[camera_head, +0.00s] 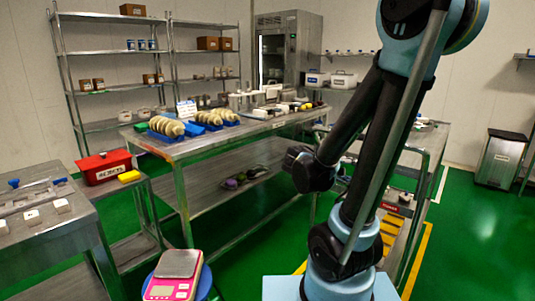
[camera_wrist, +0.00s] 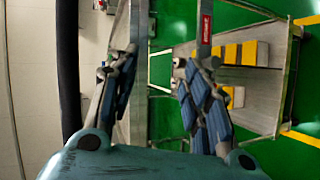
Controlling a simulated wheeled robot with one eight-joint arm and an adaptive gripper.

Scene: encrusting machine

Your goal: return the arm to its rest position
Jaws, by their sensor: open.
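My arm rises from its light blue base in the right half of the head view and bends back down, with black links and light blue joints. My gripper shows in the wrist view (camera_wrist: 155,68), its two blue-padded fingers spread wide apart. Nothing is between the fingers. Behind them are a metal frame, green floor and a yellow-and-black marked surface. In the head view I cannot make out the fingertips clearly; dark arm parts cover that area.
A steel table (camera_head: 180,152) with dough-like rolls on blue trays (camera_head: 163,138) stands behind my arm. A pink scale (camera_head: 175,275) is close in front. A red box (camera_head: 104,167) sits at the left. A steel bench (camera_head: 432,140) stands close at the right. Green floor (camera_head: 260,235) lies open between.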

